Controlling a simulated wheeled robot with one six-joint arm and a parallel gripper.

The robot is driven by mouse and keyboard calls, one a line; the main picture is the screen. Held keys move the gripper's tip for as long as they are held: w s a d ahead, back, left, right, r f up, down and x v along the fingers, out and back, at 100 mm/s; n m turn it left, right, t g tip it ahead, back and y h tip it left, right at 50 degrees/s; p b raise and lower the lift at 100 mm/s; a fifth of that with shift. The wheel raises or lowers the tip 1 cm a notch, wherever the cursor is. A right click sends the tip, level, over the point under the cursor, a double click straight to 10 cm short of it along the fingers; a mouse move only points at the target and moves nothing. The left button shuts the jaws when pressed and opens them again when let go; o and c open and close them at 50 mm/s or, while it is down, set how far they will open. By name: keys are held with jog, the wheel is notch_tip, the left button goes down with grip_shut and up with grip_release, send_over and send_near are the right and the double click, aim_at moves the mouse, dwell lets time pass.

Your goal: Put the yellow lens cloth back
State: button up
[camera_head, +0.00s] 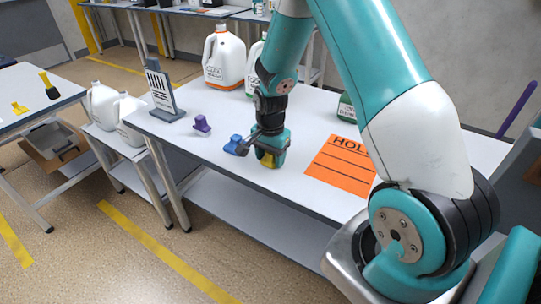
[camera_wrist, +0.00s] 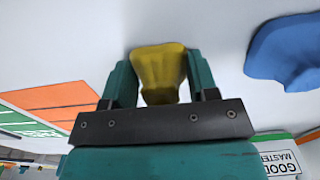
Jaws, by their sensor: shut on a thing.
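My gripper (camera_head: 270,155) is low over the white table, near its front edge, with the fingers pointing down. It is shut on the yellow lens cloth (camera_head: 268,161), which shows as a small bunched yellow shape at the table surface. In the wrist view the yellow cloth (camera_wrist: 159,72) sits between the two teal fingers of my gripper (camera_wrist: 157,84). A blue cloth-like piece (camera_head: 236,145) lies just left of the gripper, and it also shows in the wrist view (camera_wrist: 285,55). A purple piece (camera_head: 202,125) stands farther left. I cannot tell whether the yellow cloth touches the table.
An orange sheet (camera_head: 343,165) marked HOLD lies right of the gripper. Large white jugs (camera_head: 224,58) stand behind, and a sign stand (camera_head: 162,92) is at the left. Another table (camera_head: 35,97) is at far left. The table's front strip between sign and gripper is partly free.

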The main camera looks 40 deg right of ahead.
jog(key=o, duration=1.3)
jog(key=shift+r, duration=0.1)
notch_tip(320, 180, up, 11)
jog(key=shift+r, duration=0.15)
jog(key=s+a+r+n+y, duration=0.1)
jog(key=s+a+r+n, duration=0.15)
jog(key=a, duration=0.25)
jog(key=s+a+r+n, duration=0.2)
jog(key=a+r+n, duration=0.2)
jog(key=a, duration=0.1)
jog(key=s+a+r+n+y, duration=0.1)
jog(key=s+a+r+n, duration=0.1)
jog(key=s+a+n, duration=0.2)
jog(key=s+a+r+n+y, duration=0.1)
jog(key=s+a+r+n, duration=0.1)
jog(key=s+a+n, duration=0.2)
jog(key=s+a+r+n+y, duration=0.1)
jog(key=s+a+n, duration=0.3)
jog(key=s, duration=0.5)
jog(key=shift+s+a+r+n, duration=0.1)
jog(key=shift+s+r+n, duration=0.2)
jog(key=shift+n, duration=0.4)
jog(key=shift+s+a+r+n, duration=0.1)
jog(key=shift+r+n, duration=0.25)
jog(key=shift+n, duration=0.3)
